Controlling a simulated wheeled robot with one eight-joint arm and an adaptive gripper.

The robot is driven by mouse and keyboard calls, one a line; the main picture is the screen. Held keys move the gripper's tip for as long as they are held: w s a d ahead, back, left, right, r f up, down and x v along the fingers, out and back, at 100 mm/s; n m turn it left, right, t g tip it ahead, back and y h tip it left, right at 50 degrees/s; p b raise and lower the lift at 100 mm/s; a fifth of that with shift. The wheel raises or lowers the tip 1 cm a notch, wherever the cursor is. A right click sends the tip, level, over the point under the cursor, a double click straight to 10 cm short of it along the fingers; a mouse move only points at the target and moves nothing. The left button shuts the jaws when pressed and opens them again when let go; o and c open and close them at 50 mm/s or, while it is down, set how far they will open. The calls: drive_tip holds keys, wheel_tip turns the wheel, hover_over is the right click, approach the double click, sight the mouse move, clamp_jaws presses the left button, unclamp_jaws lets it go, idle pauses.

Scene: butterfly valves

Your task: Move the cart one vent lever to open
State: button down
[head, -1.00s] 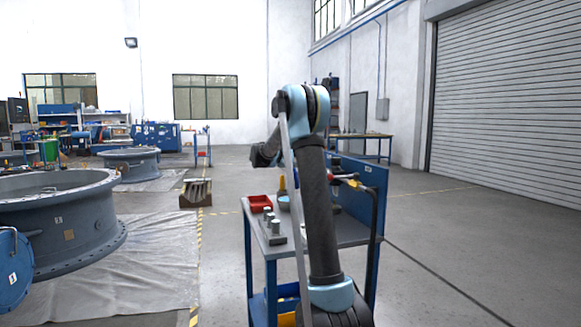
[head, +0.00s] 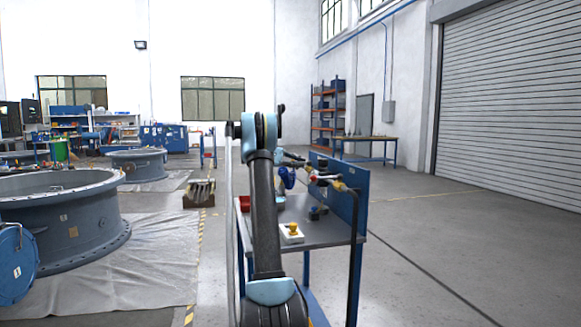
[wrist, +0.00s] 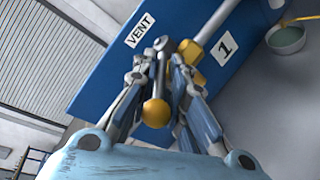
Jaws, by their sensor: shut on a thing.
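The vent lever (wrist: 160,72) is a slim metal bar with a round yellow knob at its end, in front of the blue panel (wrist: 105,75) of cart one. The panel bears a VENT label (wrist: 142,29) and a "1" label (wrist: 225,48). My gripper (wrist: 163,80) has one finger on each side of the lever and is shut on it. The knob pokes out toward my wrist. In the head view the cart's panel (head: 348,196) stands upright with piping (head: 325,177) on it. My arm hides part of the cart there, and the fingers are too small to make out.
A thicker pale pipe with a yellow fitting (wrist: 191,50) runs close beside the right finger. A bowl (wrist: 287,40) lies at upper right. Open floor lies right.

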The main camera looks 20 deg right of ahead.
drive_tip(key=shift+w+a, duration=0.1)
idle(0.3)
drive_tip(key=c, duration=1.7)
unclamp_jaws()
drive_tip(key=v, duration=1.2)
